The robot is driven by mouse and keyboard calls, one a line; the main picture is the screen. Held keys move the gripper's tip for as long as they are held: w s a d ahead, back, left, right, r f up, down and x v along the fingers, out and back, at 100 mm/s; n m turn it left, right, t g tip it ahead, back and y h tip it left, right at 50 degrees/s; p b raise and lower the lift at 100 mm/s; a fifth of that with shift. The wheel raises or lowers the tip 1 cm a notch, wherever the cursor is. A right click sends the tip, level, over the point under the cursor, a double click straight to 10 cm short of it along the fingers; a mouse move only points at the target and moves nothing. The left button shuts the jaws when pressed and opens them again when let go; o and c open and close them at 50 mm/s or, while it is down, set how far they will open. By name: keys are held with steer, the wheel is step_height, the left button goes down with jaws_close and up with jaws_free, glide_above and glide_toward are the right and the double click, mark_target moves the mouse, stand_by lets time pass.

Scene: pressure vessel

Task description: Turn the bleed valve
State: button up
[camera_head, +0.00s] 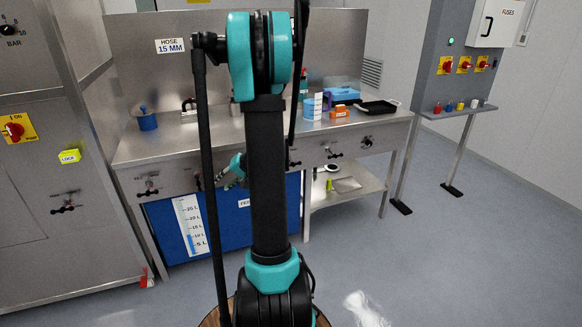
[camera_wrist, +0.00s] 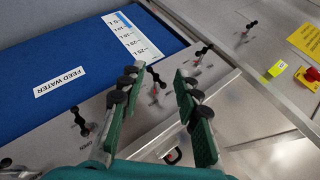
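Several small valves with black handles sit on the steel bench front. In the head view one is at the left end (camera_head: 148,185), and others are right of my arm, such as one valve (camera_head: 332,153). No label reading "bleed" is legible, so I cannot tell which is the bleed valve. In the wrist view my gripper (camera_wrist: 159,78) is open and empty, its green-padded fingers apart. One black valve handle (camera_wrist: 154,76) shows between the fingertips; I cannot tell how far beyond them it is. Another valve (camera_wrist: 203,51) is beyond the right finger. In the head view my arm mostly hides the gripper.
A blue feed-water tank (camera_head: 225,222) with a litre scale (camera_head: 189,224) stands under the bench. A steel cabinet (camera_head: 105,235) with a red switch (camera_head: 14,129) is at left. A fuse panel (camera_head: 445,75) stands at right. Open floor (camera_head: 450,260) lies at front right.

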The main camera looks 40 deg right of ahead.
steer(key=w+d+f+m+t, duration=0.1)
steer(key=w+d+f+t, duration=0.1)
steer(key=d, duration=0.6)
steer(key=w+d+f+m+t, duration=0.2)
steer(key=d, duration=0.5)
steer(key=w+d+f+m+t, duration=0.1)
steer(key=w+d+f+t, duration=0.15)
steer(key=d, duration=0.55)
steer(key=s+d+f+m+t+h, duration=0.1)
steer(key=s+d+f+m+t, duration=0.3)
steer(key=d, duration=0.6)
steer(key=s+d+f+t+h, duration=0.1)
steer(key=s+d+f+t, duration=0.1)
steer(key=s+d+f, duration=0.6)
steer(key=shift+g, duration=0.25)
steer(key=r+x, duration=0.1)
steer(key=x, duration=0.5)
steer(key=d+r+x, duration=0.1)
steer(key=x, duration=0.5)
steer(key=d+x, duration=0.1)
steer(key=x, duration=0.6)
steer(key=shift+s+r, duration=0.1)
steer(key=shift+r, duration=0.3)
jaws_close()
